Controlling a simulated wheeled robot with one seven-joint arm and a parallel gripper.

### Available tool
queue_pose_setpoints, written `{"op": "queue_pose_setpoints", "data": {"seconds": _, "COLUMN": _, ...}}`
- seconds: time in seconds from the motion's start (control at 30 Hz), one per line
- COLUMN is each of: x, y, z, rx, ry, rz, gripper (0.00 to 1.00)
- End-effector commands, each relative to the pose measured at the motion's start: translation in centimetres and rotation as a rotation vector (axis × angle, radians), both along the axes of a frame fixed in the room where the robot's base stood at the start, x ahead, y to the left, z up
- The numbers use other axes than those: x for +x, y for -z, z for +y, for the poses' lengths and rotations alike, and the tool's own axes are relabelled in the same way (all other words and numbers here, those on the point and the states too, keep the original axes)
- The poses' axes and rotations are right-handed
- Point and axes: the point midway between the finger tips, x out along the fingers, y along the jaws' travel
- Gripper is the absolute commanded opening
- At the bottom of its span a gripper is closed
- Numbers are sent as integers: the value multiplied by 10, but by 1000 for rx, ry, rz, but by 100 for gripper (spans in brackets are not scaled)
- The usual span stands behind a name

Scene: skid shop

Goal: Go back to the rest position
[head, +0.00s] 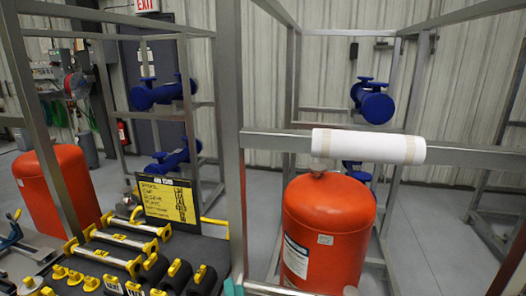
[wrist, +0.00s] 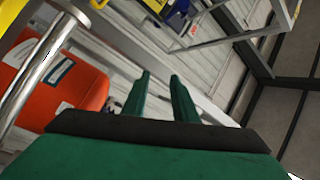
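My gripper (wrist: 160,76) shows in the wrist view with two green fingers pointing away from the camera. The fingers are apart, with a gap and nothing held between them. An orange tank (wrist: 75,88) and a shiny metal bar (wrist: 35,65) are to the left of the fingers in that tilted view. I cannot make out my gripper in the head view.
Metal frame posts (head: 231,120) stand close in front. A white wrapped roll (head: 368,146) lies along a crossbar above an orange tank (head: 328,230). Another orange tank (head: 58,190) stands left. A tool bench with yellow-ended bars (head: 105,258) is front left. Grey floor (head: 440,235) is open right.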

Motion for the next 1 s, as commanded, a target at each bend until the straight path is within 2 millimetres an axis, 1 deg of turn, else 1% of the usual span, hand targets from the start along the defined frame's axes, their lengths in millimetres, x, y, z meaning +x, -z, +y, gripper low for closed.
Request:
{"op": "queue_pose_setpoints", "data": {"seconds": 0.03, "x": -8, "y": 15, "z": 2, "rx": 5, "ry": 27, "rz": 15, "gripper": 26}}
{"op": "queue_pose_setpoints", "data": {"seconds": 0.17, "x": -31, "y": 48, "z": -2, "rx": -15, "ry": 112, "rz": 46, "gripper": 26}}
{"op": "queue_pose_setpoints", "data": {"seconds": 0.27, "x": -53, "y": 74, "z": -5, "rx": -50, "ry": 171, "rz": 78, "gripper": 26}}
{"op": "queue_pose_setpoints", "data": {"seconds": 0.37, "x": -78, "y": 101, "z": -8, "rx": -101, "ry": 223, "rz": 112, "gripper": 26}}
{"op": "queue_pose_setpoints", "data": {"seconds": 0.4, "x": -89, "y": 111, "z": -9, "rx": -127, "ry": 241, "rz": 127, "gripper": 26}}
{"op": "queue_pose_setpoints", "data": {"seconds": 0.47, "x": -107, "y": 126, "z": -11, "rx": -168, "ry": 266, "rz": 150, "gripper": 26}}
{"op": "queue_pose_setpoints", "data": {"seconds": 0.5, "x": -120, "y": 136, "z": -13, "rx": -200, "ry": 280, "rz": 164, "gripper": 26}}
{"op": "queue_pose_setpoints", "data": {"seconds": 0.57, "x": -139, "y": 149, "z": -15, "rx": -251, "ry": 299, "rz": 184, "gripper": 26}}
{"op": "queue_pose_setpoints", "data": {"seconds": 0.6, "x": -152, "y": 157, "z": -17, "rx": -288, "ry": 309, "rz": 198, "gripper": 26}}
{"op": "queue_pose_setpoints", "data": {"seconds": 0.67, "x": -172, "y": 168, "z": -20, "rx": -348, "ry": 322, "rz": 215, "gripper": 26}}
{"op": "queue_pose_setpoints", "data": {"seconds": 0.8, "x": -221, "y": 189, "z": -29, "rx": -504, "ry": 332, "rz": 249, "gripper": 26}}
{"op": "queue_pose_setpoints", "data": {"seconds": 0.87, "x": -242, "y": 195, "z": -34, "rx": -577, "ry": 328, "rz": 258, "gripper": 26}}
{"op": "queue_pose_setpoints", "data": {"seconds": 0.9, "x": -256, "y": 198, "z": -37, "rx": -627, "ry": 322, "rz": 261, "gripper": 26}}
{"op": "queue_pose_setpoints", "data": {"seconds": 1.0, "x": -290, "y": 203, "z": -45, "rx": -757, "ry": 301, "rz": 263, "gripper": 26}}
